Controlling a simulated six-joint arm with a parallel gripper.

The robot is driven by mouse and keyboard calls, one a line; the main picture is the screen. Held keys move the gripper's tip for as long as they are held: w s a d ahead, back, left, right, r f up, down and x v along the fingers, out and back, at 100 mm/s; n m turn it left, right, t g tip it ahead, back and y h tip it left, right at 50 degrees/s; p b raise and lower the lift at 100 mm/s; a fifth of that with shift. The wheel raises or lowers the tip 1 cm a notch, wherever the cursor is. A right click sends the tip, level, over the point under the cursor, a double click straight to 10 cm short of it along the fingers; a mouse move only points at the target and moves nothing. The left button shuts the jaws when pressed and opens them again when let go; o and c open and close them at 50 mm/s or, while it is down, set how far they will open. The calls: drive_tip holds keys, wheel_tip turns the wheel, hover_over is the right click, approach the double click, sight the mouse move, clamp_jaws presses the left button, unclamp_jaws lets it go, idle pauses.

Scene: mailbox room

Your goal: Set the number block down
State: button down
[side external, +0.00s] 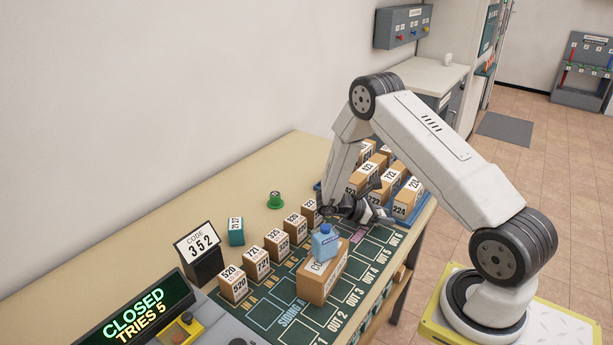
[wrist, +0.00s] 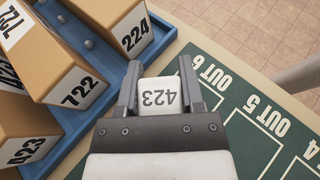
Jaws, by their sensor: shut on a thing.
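My gripper (wrist: 160,72) is shut on a number block (wrist: 160,97) with a white face that reads 423, upside down in the wrist view. The two dark fingers clasp it from either side. In the wrist view the block is over the table strip between the tray (wrist: 98,112) and the mat (wrist: 252,128). Whether its underside touches anything is hidden.
The tray holds several tan boxes, among them 722 (wrist: 65,75) and 224 (wrist: 125,30). A row of numbered boxes, including 520 (side external: 233,284), stands along the mat. A blue bottle (side external: 325,243) sits on a longer box (side external: 322,274). The code stand reads 352 (side external: 201,250).

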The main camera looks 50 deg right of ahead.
drive_tip(key=shift+f, duration=0.35)
drive_tip(key=shift+c, duration=0.7)
unclamp_jaws()
drive_tip(key=shift+v, duration=3.9)
drive_tip(key=shift+s+d+f, duration=0.1)
drive_tip(key=shift+f, duration=0.05)
drive_tip(key=shift+x, duration=3.8)
